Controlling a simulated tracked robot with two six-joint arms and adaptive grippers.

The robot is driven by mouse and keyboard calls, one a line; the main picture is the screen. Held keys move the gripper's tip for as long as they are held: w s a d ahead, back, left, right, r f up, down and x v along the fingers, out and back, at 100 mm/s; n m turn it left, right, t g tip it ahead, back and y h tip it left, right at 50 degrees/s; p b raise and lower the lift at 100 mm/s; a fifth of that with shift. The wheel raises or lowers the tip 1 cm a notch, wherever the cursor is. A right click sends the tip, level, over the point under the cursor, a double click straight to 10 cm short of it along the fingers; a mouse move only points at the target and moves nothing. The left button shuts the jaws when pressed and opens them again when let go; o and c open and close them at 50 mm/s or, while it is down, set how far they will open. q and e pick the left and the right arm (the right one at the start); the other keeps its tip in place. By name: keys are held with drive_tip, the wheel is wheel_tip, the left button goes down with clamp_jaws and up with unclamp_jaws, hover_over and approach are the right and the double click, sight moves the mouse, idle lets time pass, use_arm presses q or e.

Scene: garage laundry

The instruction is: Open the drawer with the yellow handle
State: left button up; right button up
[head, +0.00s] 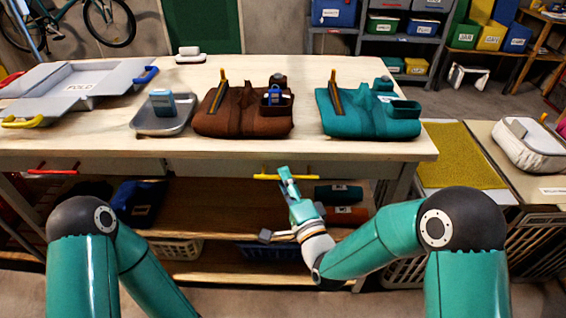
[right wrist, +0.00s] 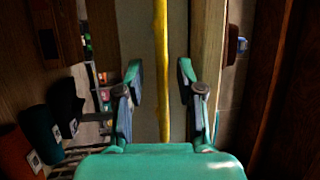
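The yellow handle (head: 262,177) is a bar on the pale drawer front (head: 222,168) under the workbench top. The drawer appears closed. My right gripper (head: 287,180) is at the right part of the handle in the head view. In the right wrist view my right gripper (right wrist: 159,72) is open, and the yellow handle (right wrist: 161,40) runs between its two fingers, with visible gaps on both sides. The fingers do not visibly touch it. My left arm shows at lower left, but its gripper is out of view.
A second drawer with a red handle (head: 52,172) is at the left. The workbench top (head: 300,150) carries a brown bag (head: 243,120), a teal bag (head: 355,120) and a metal tray (head: 163,125). Rolled items (head: 338,194) lie on the shelf below.

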drive_tip(key=shift+w+r, duration=0.15)
drive_tip(key=shift+w, duration=0.35)
clamp_jaws()
